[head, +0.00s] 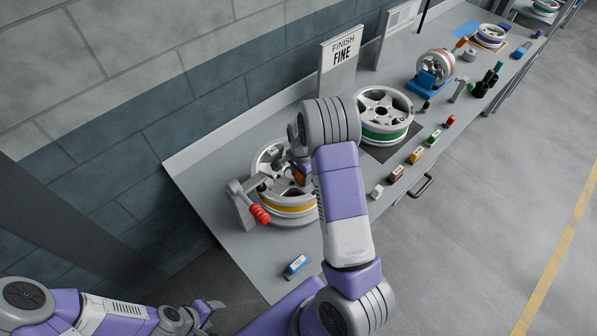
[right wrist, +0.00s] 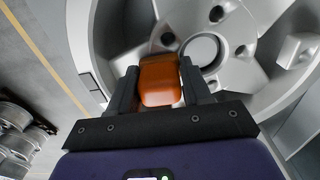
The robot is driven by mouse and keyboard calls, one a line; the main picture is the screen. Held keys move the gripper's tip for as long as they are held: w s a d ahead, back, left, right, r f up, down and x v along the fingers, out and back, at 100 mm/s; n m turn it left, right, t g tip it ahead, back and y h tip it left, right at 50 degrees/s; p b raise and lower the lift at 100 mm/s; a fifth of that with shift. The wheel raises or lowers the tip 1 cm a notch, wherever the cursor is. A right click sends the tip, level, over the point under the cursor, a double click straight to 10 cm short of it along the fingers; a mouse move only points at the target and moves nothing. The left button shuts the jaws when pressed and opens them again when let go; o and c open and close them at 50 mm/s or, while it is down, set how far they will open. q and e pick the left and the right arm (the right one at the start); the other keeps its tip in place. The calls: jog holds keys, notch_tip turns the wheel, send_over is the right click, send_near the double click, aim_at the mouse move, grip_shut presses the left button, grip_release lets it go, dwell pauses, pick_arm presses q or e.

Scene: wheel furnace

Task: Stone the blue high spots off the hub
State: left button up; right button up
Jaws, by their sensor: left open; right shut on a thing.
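A silver wheel with a yellow band (head: 292,208) lies on the near part of the bench, partly hidden behind my right arm. My right gripper (head: 300,172) is over this wheel and is shut on an orange-brown block, the stone (right wrist: 160,82). In the right wrist view the stone's far end is beside the round hub (right wrist: 202,49), among the bolt holes. I cannot tell whether it touches. No blue spots show on the visible part of the hub. My left gripper (head: 213,305) is open and empty, low at the left, off the bench.
A grey stand with a red handle (head: 259,214) is beside the wheel. A blue-and-white block (head: 296,266) lies near the bench's front corner. A green-banded wheel (head: 384,116), a FINISH FINE sign (head: 342,56) and several coloured blocks, one yellow (head: 416,155), are further along.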

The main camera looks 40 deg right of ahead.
jog(key=shift+s+d, duration=0.1)
jog(key=shift+s, duration=0.9)
jog(key=shift+w+a+f, duration=0.1)
jog(key=shift+w+a, duration=0.05)
jog(key=shift+w, duration=0.8)
jog(key=shift+w+a+f, duration=0.1)
jog(key=shift+w, duration=0.8)
jog(key=shift+s, duration=0.15)
jog(key=shift+s+d, duration=0.1)
jog(key=shift+s, duration=0.8)
jog(key=shift+r, duration=0.15)
notch_tip(320, 180, up, 9)
jog(key=p, duration=0.7)
jog(key=shift+w, duration=0.15)
